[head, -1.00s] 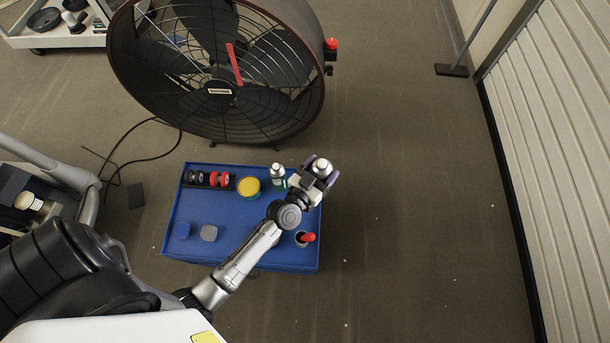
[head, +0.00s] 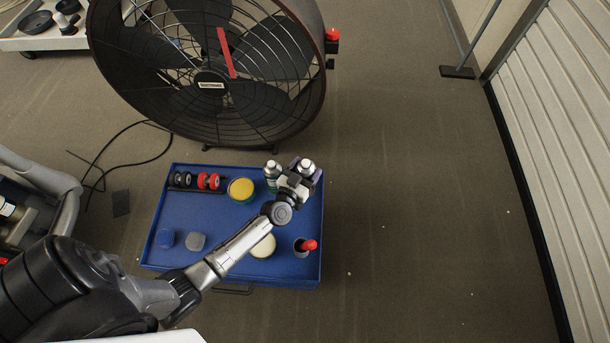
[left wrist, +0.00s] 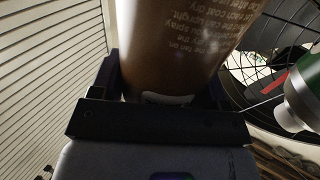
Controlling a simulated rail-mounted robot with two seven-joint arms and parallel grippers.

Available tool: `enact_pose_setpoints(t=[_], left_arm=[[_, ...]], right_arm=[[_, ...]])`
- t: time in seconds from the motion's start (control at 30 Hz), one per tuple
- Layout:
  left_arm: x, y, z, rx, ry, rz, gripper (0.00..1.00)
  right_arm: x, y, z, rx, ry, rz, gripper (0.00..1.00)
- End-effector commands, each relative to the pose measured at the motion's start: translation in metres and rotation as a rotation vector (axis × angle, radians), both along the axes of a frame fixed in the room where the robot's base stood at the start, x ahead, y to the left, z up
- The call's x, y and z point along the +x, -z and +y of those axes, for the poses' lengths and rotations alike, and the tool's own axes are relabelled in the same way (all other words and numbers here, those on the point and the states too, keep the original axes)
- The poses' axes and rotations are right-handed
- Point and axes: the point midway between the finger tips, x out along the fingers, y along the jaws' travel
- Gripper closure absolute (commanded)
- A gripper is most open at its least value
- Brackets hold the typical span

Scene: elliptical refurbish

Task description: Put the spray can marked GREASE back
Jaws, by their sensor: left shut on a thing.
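My left gripper (head: 303,175) is shut on a spray can (head: 307,166) with a pale top, above the far right corner of the blue cart top (head: 224,262). In the left wrist view the held can (left wrist: 185,45) is brown with pale print; the word GREASE cannot be read. A second can (head: 273,168), silver-topped with a green label, stands just left of the gripper. It also shows in the left wrist view (left wrist: 305,90). The held can's base is hidden, so I cannot tell whether it touches the cart. My right gripper is not in view.
The cart also carries a black holder with red and black wheels (head: 208,181), a yellow-topped tin (head: 241,189), a cream disc (head: 264,246), a grey block (head: 196,242) and a red-handled item in a cup (head: 306,245). A large fan (head: 210,60) stands behind. Floor at right is clear.

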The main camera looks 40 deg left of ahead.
Motion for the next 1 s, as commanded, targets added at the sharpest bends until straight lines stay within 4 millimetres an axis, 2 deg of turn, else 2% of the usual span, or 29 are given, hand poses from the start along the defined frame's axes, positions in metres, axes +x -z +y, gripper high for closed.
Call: enact_pose_setpoints(t=[0.03,0.23,0.47,0.77,1.0], left_arm=[[0.006,0.008,0.006,0.003,0.000,-0.002,0.83],[0.016,0.015,0.018,0.001,0.001,-0.001,0.83],[0.018,0.021,0.020,0.000,0.001,-0.001,0.83],[0.018,0.055,0.020,0.002,0.001,-0.001,0.83],[0.018,0.054,0.020,0.000,0.000,-0.001,0.83]], right_arm=[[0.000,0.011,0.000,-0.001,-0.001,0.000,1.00],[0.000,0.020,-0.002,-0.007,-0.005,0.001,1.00],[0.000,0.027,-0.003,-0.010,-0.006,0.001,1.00],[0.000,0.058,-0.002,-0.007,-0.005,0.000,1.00],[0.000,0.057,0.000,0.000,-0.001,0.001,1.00]])
